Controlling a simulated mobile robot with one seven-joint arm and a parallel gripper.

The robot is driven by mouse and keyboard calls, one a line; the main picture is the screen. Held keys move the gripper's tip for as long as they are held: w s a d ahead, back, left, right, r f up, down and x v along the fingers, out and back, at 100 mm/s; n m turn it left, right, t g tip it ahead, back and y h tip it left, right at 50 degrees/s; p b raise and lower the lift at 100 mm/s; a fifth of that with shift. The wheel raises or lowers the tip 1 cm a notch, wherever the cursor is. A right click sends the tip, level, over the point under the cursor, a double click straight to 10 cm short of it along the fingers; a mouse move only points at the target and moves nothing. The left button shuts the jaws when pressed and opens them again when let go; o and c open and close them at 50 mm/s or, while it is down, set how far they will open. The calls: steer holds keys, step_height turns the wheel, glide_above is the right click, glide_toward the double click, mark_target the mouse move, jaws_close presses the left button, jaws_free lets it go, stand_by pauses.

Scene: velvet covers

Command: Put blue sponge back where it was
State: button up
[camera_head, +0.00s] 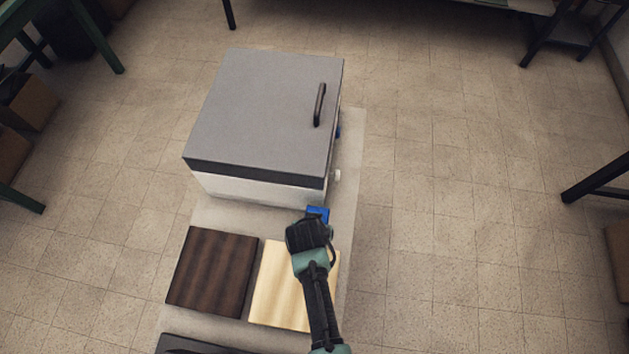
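The blue sponge (318,213) shows as a small blue patch just beyond my gripper (312,222), near the front right corner of a grey-lidded box. Its lower part is hidden behind my gripper. My gripper reaches up from the bottom of the view, and its fingers are hidden by the wrist. I cannot tell whether they touch or hold the sponge.
The white box with a grey lid (265,105) and black handle (320,104) stands on a pale surface (349,170). A dark wooden board (212,272) and a light wooden board (272,285) lie in front. A small blue thing (338,131) shows at the box's right side.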

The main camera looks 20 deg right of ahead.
steer(key=shift+f+b, duration=0.5)
steer(key=shift+f, duration=0.15)
steer(key=o, duration=1.2)
steer(key=shift+o, duration=0.2)
steer(key=shift+r, duration=0.15)
